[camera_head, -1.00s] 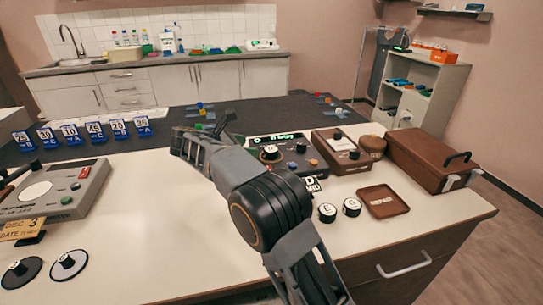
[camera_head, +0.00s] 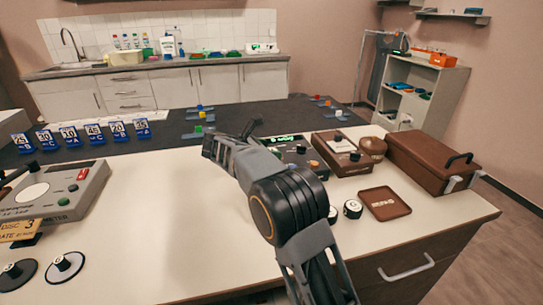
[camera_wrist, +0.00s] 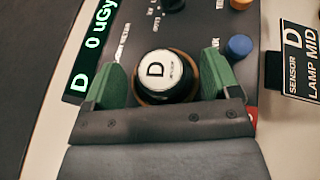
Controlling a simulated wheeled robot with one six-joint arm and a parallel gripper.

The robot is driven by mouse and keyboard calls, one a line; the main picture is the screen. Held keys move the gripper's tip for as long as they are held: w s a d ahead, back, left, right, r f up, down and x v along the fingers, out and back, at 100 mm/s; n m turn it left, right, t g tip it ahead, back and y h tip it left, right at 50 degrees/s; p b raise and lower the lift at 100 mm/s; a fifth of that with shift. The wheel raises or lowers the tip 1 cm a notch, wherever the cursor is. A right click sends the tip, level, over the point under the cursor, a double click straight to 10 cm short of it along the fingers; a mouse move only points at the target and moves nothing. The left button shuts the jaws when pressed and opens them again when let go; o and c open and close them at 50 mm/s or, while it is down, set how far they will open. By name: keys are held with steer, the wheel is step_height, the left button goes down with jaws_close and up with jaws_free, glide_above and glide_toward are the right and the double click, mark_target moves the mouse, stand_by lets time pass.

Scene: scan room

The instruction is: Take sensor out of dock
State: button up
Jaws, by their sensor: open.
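The sensor (camera_wrist: 160,72) is a round black knob with a white top marked D, seen in the wrist view. It sits in its dock (camera_wrist: 142,97), a round seat with a brown rim on the dark console. My gripper (camera_wrist: 162,78) is open, with one green finger on each side of the sensor. I cannot tell whether the fingers touch it. In the head view my arm hides the sensor, and the console (camera_head: 296,150) shows only in part behind the arm.
A label plate (camera_wrist: 300,52) reading "SENSOR D LAMP MID" stands right of the console, beside a blue knob (camera_wrist: 240,46). In the head view a brown tray (camera_head: 384,204), a disc marked G (camera_head: 353,209) and a brown case (camera_head: 430,160) lie to the right.

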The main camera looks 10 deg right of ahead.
steer(key=c, duration=1.1)
steer(key=shift+o, duration=0.2)
